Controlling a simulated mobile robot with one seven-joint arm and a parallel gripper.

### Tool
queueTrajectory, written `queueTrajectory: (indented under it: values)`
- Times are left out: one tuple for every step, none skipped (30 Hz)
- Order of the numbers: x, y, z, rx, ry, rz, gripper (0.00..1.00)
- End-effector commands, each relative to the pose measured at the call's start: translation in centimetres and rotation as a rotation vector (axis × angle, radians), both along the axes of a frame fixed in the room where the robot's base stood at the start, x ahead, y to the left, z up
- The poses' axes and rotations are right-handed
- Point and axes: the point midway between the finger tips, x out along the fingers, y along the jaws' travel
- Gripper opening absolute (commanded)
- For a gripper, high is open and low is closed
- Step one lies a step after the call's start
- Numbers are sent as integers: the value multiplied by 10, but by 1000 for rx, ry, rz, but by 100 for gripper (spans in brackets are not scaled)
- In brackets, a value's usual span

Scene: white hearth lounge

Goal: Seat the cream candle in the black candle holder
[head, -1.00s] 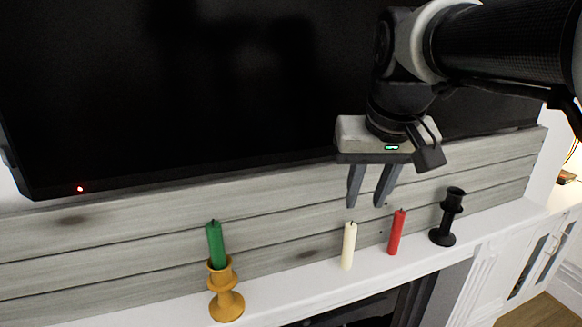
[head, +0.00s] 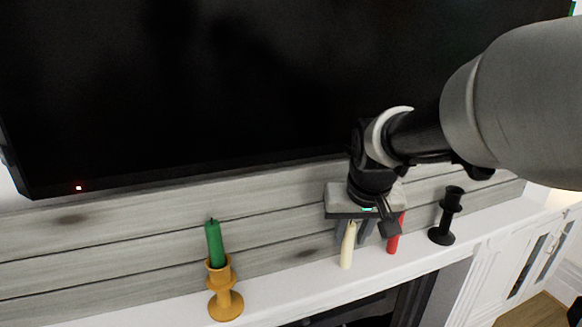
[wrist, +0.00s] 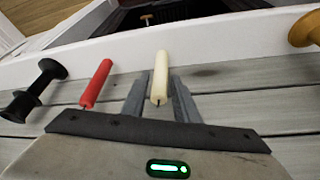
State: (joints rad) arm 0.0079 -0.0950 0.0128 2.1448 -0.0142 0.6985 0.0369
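The cream candle (head: 347,248) stands upright on the white mantel, left of the red candle. My gripper (head: 353,238) is low over the mantel at the cream candle, pointing down. In the wrist view the cream candle (wrist: 159,78) shows between the two spread fingers of my gripper (wrist: 159,85), with gaps on both sides. I see no grip on it. The black candle holder (head: 446,216) stands upright and empty at the right of the mantel. It also shows at the left of the wrist view (wrist: 36,88).
A red candle (head: 394,240) stands close to the right of my gripper. A green candle (head: 214,244) sits in an orange-brown holder (head: 224,292) at the left. The grey plank wall and a large black screen (head: 200,90) are behind the mantel (head: 290,287).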

Motion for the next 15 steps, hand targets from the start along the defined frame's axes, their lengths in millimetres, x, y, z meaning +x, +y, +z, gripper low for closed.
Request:
queueTrajectory:
  values:
    - [2,1,-10,0,6,1,28]
    - [3,1,-14,0,6,1,28]
    - [6,1,-19,0,5,1,28]
    - [7,1,-22,0,5,1,28]
    - [8,1,-25,0,4,1,28]
    - [10,1,-27,0,3,1,28]
    - [10,1,-29,0,3,1,28]
    - [11,1,-30,0,2,1,28]
    - [11,1,-30,0,2,1,28]
    - [11,1,-30,0,1,1,28]
    - [11,1,-30,0,1,1,28]
    - [11,1,-30,0,1,1,28]
    - [11,1,-30,0,1,1,28]
    - [11,1,-30,0,1,1,28]
    - [11,1,-30,0,1,1,24]
